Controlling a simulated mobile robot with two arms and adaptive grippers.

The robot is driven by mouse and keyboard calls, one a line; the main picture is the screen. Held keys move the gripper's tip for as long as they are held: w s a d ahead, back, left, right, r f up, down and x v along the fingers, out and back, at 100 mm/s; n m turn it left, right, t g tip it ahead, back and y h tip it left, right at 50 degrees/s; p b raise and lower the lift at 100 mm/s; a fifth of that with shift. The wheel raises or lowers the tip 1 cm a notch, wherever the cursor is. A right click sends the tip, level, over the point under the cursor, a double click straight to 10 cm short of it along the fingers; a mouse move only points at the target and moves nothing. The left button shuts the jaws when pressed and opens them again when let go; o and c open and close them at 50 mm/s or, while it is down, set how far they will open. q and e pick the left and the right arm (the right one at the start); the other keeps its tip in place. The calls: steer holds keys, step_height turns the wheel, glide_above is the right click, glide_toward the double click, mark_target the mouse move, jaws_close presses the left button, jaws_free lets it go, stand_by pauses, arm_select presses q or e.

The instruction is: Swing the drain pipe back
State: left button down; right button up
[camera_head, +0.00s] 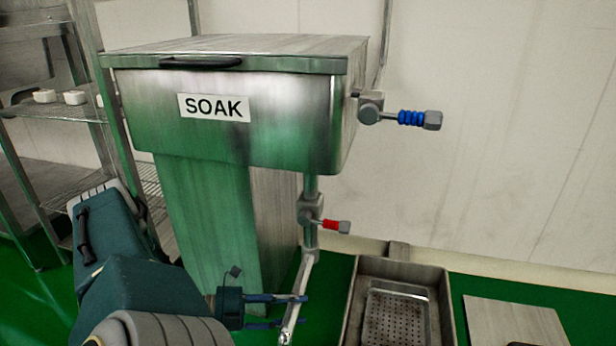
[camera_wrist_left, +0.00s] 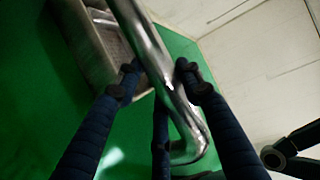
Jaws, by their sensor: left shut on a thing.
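The drain pipe (camera_head: 302,280) is a shiny metal tube below the soak tank (camera_head: 290,120). It hangs down from the valve with the red handle (camera_head: 336,226) and slants slightly left toward its lower end. My left gripper (camera_head: 290,310) comes in from the left, with its fingers around the lower part of the pipe. In the left wrist view the pipe (camera_wrist_left: 150,60) runs between the dark blue fingers (camera_wrist_left: 160,85), and its bent open end shows near the bottom. The gripper is shut on the pipe. My right gripper is not in view.
A metal floor basin with a perforated insert (camera_head: 398,318) lies right of the pipe. A flat metal plate (camera_head: 515,325) is further right. A blue-handled valve (camera_head: 412,118) sticks out from the tank's right side. Wire shelving (camera_head: 60,110) stands at the left.

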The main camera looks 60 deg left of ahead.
arm_select(q)
steer(key=shift+s+a+f+m+g+h, duration=0.1)
steer(key=shift+s+a+m+g+h, duration=0.2)
steer(key=shift+s+a+m+h, duration=0.15)
steer(key=shift+w+a, duration=0.1)
steer(key=c, duration=1.1)
jaws_free()
steer(key=v, duration=1.2)
